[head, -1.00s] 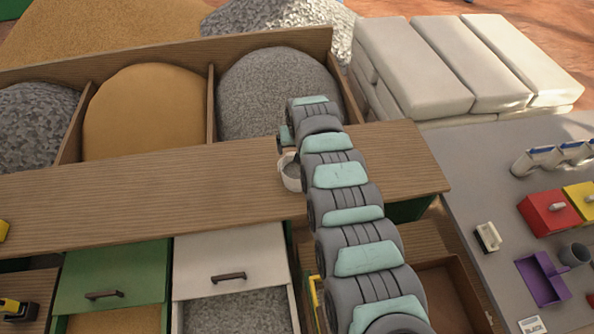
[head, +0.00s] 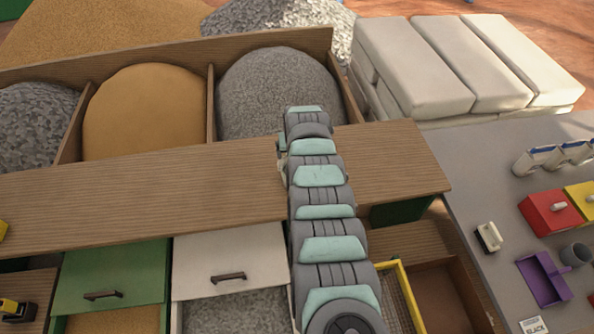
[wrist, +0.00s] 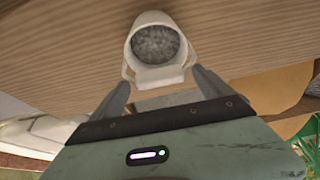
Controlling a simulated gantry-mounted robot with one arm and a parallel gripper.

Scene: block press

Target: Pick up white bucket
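The white bucket (wrist: 133,48) stands on the wooden counter, with grey gravel inside. In the wrist view its mouth faces the camera, and a white handle or lip shows on the side nearest my gripper. My gripper (wrist: 163,86) is open, its two fingers spread apart just short of the bucket, one toward each side. In the head view my arm covers nearly all of the bucket, and the fingers are hidden.
White bags (head: 415,65) lie at the back right. A grey table (head: 480,190) with a red box (head: 548,213) and a purple holder (head: 541,280) is at right.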

